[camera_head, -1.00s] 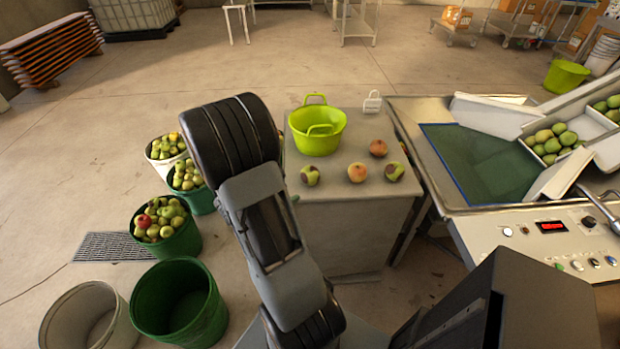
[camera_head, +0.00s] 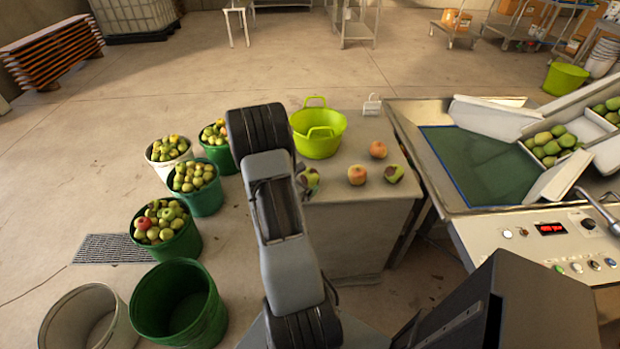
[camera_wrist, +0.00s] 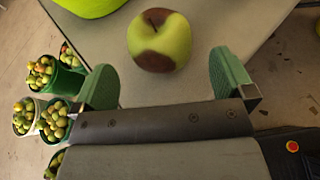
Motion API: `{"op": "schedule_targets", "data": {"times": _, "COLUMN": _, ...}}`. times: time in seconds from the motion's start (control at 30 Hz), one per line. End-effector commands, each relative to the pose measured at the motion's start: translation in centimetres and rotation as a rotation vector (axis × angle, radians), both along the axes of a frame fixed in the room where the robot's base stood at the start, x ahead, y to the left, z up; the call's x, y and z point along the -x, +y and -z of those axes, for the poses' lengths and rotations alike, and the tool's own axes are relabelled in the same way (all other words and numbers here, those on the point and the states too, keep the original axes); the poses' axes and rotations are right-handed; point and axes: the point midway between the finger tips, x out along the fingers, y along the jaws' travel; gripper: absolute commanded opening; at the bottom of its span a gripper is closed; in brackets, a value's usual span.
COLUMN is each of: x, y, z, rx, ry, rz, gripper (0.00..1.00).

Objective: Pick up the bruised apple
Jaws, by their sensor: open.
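A green apple with brown bruises (camera_wrist: 160,40) rests on the table and shows in the wrist view, just ahead of my gripper and between the lines of its two fingers. In the head view this bruised apple (camera_head: 310,178) is partly hidden by my arm. My gripper (camera_wrist: 166,80) is open and empty, its green finger pads apart. Another green apple with a dark patch (camera_head: 393,174) sits at the right of the table, beside a reddish apple (camera_head: 357,175). A second reddish apple (camera_head: 378,149) lies farther back.
A lime-green basket (camera_head: 318,143) stands on the table (camera_head: 358,218) behind the apples. A small white object (camera_head: 372,106) stands at the back. The sorting machine (camera_head: 465,205) borders the right. Buckets of apples (camera_head: 195,190) and an empty green bucket (camera_head: 178,305) stand on the left floor.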

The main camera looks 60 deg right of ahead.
Motion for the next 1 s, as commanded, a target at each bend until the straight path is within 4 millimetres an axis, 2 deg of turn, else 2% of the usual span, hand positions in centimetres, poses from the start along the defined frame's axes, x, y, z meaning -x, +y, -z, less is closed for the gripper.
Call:
{"op": "schedule_targets", "data": {"times": 0.1, "x": 0.3, "y": -1.7, "z": 0.4, "rx": -0.001, "ry": 0.000, "rz": 0.004, "gripper": 1.00}}
{"op": "schedule_targets", "data": {"times": 0.3, "x": 0.4, "y": -3.4, "z": 1.3, "rx": -0.001, "ry": 0.000, "rz": 0.002, "gripper": 1.00}}
{"op": "schedule_targets", "data": {"times": 0.6, "x": 0.3, "y": -3.7, "z": 1.4, "rx": 0.000, "ry": -0.001, "rz": 0.000, "gripper": 1.00}}
{"op": "schedule_targets", "data": {"times": 1.0, "x": 0.3, "y": -3.7, "z": 1.4, "rx": 0.000, "ry": -0.001, "rz": 0.001, "gripper": 0.62}}
